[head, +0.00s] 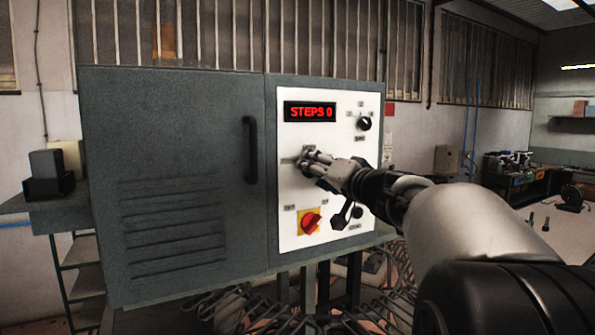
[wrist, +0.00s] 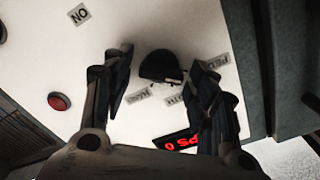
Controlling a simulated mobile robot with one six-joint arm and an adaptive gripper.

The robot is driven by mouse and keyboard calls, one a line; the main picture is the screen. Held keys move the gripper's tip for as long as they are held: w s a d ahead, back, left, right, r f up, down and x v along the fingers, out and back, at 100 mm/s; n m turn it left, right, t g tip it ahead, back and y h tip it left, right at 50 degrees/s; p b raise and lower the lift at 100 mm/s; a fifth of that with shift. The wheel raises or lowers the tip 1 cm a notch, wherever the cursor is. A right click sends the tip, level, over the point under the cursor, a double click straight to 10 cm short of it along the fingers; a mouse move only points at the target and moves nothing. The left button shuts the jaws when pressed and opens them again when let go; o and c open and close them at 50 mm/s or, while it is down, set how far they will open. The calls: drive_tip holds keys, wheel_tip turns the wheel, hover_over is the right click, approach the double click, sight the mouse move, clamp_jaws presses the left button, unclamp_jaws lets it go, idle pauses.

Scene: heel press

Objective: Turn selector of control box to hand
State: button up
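The control box is a grey cabinet (head: 170,190) with a white front panel (head: 340,100). In the wrist view a round black selector knob (wrist: 160,66) sits on the panel, with several small labels around its lower side. The labels are too blurred and turned to read surely, and I cannot tell the knob's setting. My gripper (head: 309,161) is at the panel's left middle and hides this knob in the head view. In the wrist view my gripper (wrist: 161,74) is open, with one finger on each side of the knob. I cannot tell if either finger touches it.
The panel has a red display reading "STEPS 0" (head: 310,111), an upper-right black knob (head: 364,123), a red switch on yellow (head: 311,222) and a lower black knob (head: 357,212). A red button (wrist: 59,101) shows in the wrist view. A door handle (head: 250,150) stands out left.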

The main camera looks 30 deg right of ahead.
drive_tip(key=c, duration=0.8)
drive_tip(key=shift+c, duration=0.2)
drive_tip(key=shift+f+m+b, duration=0.1)
drive_tip(key=shift+m+b, duration=0.3)
drive_tip(key=m+b, duration=0.2)
drive_tip(key=m, duration=1.7)
drive_tip(key=shift+f, duration=0.2)
drive_tip(key=o, duration=1.1)
drive_tip(key=shift+c, duration=0.2)
